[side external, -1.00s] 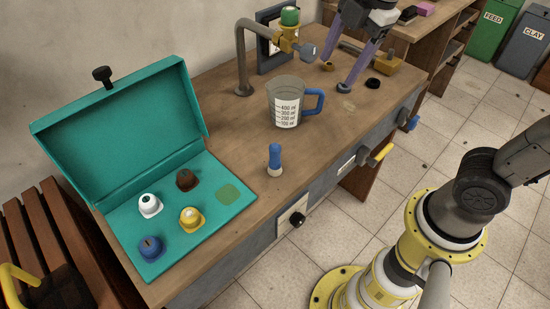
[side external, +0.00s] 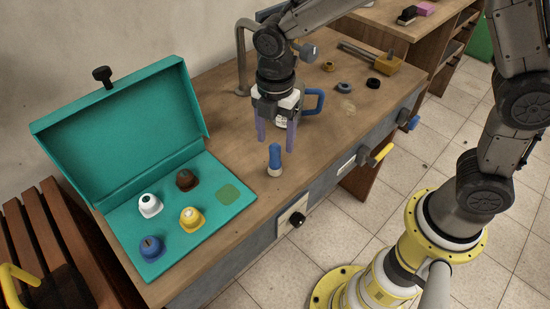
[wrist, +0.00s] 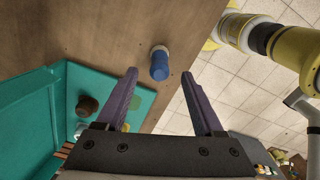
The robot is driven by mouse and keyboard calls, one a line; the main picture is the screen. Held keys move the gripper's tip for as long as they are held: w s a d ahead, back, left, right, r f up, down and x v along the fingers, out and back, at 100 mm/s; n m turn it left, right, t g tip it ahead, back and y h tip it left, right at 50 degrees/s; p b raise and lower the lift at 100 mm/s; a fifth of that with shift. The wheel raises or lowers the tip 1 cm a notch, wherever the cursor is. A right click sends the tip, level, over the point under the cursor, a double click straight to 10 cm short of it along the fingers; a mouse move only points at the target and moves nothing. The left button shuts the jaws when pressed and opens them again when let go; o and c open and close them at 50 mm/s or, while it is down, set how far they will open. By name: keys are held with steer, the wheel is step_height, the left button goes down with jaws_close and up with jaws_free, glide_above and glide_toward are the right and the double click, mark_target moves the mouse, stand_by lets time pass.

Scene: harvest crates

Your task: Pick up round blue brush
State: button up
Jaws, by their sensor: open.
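The round blue brush (side external: 275,156) stands upright on the wooden worktop near its front edge, blue handle up and pale bristle end down. The brush also shows in the wrist view (wrist: 159,66), at the gap between the two fingertips. My gripper (side external: 276,146) is open and empty, with its fingers pointing down above and just behind the brush. The purple fingers (wrist: 160,73) are wide apart, one on each side of the brush in the wrist view, and I see no contact.
An open teal case (side external: 222,213) lies left of the brush, holding white, brown, yellow and blue knobbed pieces. A measuring jug with a blue handle (side external: 315,99) is mostly hidden behind my gripper. Small rings and a mallet (side external: 385,66) lie farther right.

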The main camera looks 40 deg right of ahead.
mark_target(275, 156)
steer(key=shift+f, duration=3.15)
jaws_close()
